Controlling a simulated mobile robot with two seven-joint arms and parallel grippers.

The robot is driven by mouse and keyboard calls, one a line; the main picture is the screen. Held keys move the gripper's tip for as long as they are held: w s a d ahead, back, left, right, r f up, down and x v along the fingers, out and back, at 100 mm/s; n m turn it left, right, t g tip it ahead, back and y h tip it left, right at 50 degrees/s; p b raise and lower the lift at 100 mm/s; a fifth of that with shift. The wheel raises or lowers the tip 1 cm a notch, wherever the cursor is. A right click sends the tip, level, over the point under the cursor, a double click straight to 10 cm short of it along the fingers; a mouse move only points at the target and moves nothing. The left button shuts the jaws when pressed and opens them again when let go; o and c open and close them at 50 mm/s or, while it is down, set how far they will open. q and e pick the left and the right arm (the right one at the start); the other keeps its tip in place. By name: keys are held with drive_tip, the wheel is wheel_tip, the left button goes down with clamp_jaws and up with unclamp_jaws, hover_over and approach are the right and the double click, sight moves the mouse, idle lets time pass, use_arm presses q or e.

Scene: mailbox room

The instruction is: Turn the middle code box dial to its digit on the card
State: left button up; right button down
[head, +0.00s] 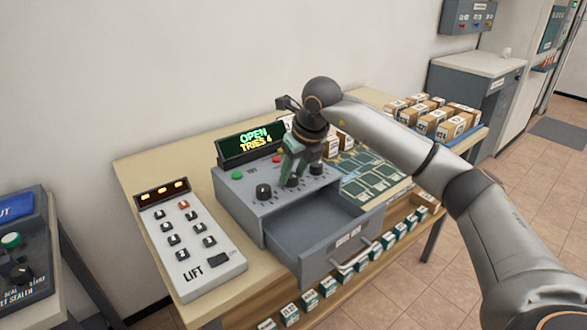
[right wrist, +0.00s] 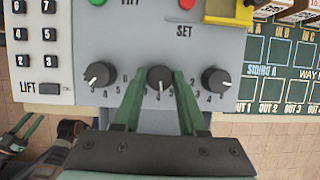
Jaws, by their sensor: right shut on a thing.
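The grey code box (head: 235,200) stands on the table, its display (head: 252,142) reading OPEN and TRIES 4 and its drawer (head: 335,240) pulled out. My right gripper (head: 292,172) is over the dial row. In the right wrist view its green fingers (right wrist: 158,90) are shut on the middle dial (right wrist: 160,77), one each side. The left dial (right wrist: 98,75) and right dial (right wrist: 215,79) stand free. The middle dial's exact setting is unclear. I cannot make out the card's digits. My left gripper (right wrist: 24,128) seems to show at the lower left, its fingers apart.
A LIFT keypad (head: 190,235) stands left of the code box. A green button (head: 237,175) and a red button are on its top. A yellow frame (right wrist: 228,14) is at the back right. Green sorting panels (head: 375,175) and several parcels (head: 440,120) lie to the right.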

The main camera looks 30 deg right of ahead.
drive_tip(key=shift+m+h, duration=0.3)
drive_tip(key=shift+m, duration=0.4)
drive_tip(key=shift+c, duration=2.3)
unclamp_jaws()
drive_tip(key=v, duration=1.2)
drive_tip(key=shift+s+r+p, duration=0.15)
drive_tip(key=shift+r+p, duration=0.1)
drive_tip(key=shift+p, duration=0.15)
drive_tip(key=shift+a, duration=0.1)
